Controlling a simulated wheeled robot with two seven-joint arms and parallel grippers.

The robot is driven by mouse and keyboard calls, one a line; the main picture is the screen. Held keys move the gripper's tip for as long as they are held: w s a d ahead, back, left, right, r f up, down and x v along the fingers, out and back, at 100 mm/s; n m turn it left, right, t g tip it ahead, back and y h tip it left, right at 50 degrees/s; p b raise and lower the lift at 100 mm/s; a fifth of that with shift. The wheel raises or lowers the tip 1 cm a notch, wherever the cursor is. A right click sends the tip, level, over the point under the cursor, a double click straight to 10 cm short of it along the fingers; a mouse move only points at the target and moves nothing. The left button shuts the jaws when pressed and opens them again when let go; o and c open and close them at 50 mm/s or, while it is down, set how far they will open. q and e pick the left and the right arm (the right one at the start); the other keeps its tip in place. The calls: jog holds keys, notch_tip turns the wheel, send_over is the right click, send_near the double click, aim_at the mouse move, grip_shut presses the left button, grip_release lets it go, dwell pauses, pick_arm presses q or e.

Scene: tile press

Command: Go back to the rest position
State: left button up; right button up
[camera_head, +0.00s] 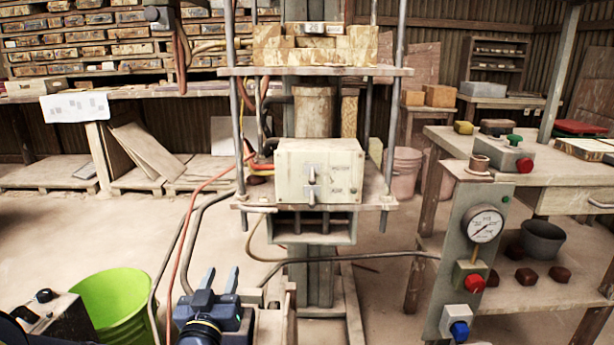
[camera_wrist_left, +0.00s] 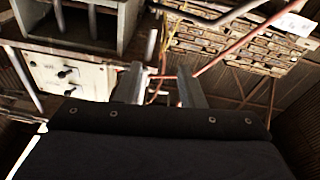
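My left gripper (camera_head: 221,278) is low in the head view, left of the press's column, with its two blue fingers pointing up and spread apart. In the left wrist view (camera_wrist_left: 158,85) the grey fingers are also apart with nothing between them. The tile press (camera_head: 315,71) stands in the middle of the head view. Its cream control box (camera_head: 320,171) with two levers is on the lower plate, and it also shows at the upper left of the left wrist view (camera_wrist_left: 68,75). My right gripper is in neither view.
A green bucket (camera_head: 118,303) stands at the lower left. A gauge panel (camera_head: 458,265) with red and blue buttons stands at the right, beside a wooden table (camera_head: 555,185). Hoses and bent pipes run close to my left gripper. Open floor lies at the left.

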pick_arm(q)
jog(key=s+a+f+g+h, duration=0.1)
jog(key=s+f+g, duration=0.3)
jog(key=s, duration=0.6)
jog(key=s+a+f+g+h, duration=0.1)
jog(key=s+g, duration=0.4)
jog(key=s, duration=0.4)
jog(key=s+a+f+g+h, duration=0.1)
jog(key=s+f+g, duration=0.3)
jog(key=s, duration=0.6)
notch_tip(320, 180, up, 39)
jog(key=p, duration=3.8)
jog(key=shift+w+g, duration=0.15)
jog(key=shift+g, duration=0.25)
